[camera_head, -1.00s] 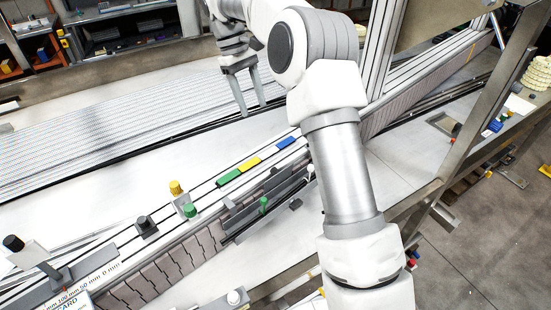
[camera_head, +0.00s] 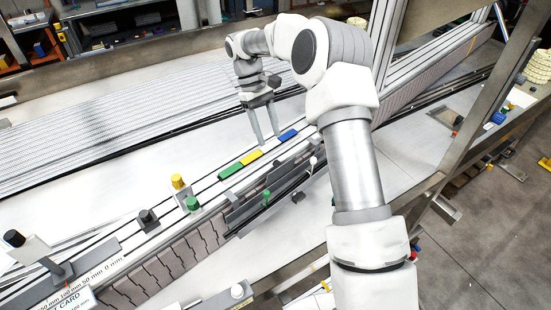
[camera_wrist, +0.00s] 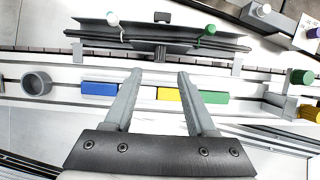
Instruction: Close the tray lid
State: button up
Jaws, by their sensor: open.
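A long dark grey tray with a panel-like lid (camera_wrist: 165,35) lies across the top of the wrist view. It also shows in the head view (camera_head: 245,211), on the near side of the rail. A white knob (camera_wrist: 113,20) and a green knob (camera_wrist: 209,30) stand on pins along it. The lid looks tilted open, but its exact angle is unclear. My gripper (camera_head: 264,138) is open and empty, pointing down above the rail, apart from the tray. In the wrist view its fingers (camera_wrist: 159,75) are spread over the coloured blocks, short of the tray.
Blue (camera_wrist: 99,89), yellow (camera_wrist: 169,94) and green (camera_wrist: 214,97) blocks lie in a row on the rail. A grey round cup (camera_wrist: 36,83) is at the left. Green (camera_head: 192,204) and yellow (camera_head: 178,182) knobs stand left of the tray. White table lies behind the rail.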

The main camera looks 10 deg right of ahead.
aim_at(276, 161)
jog(key=x, duration=0.8)
jog(key=shift+s+f, duration=0.1)
jog(key=shift+f, duration=0.15)
grip_shut()
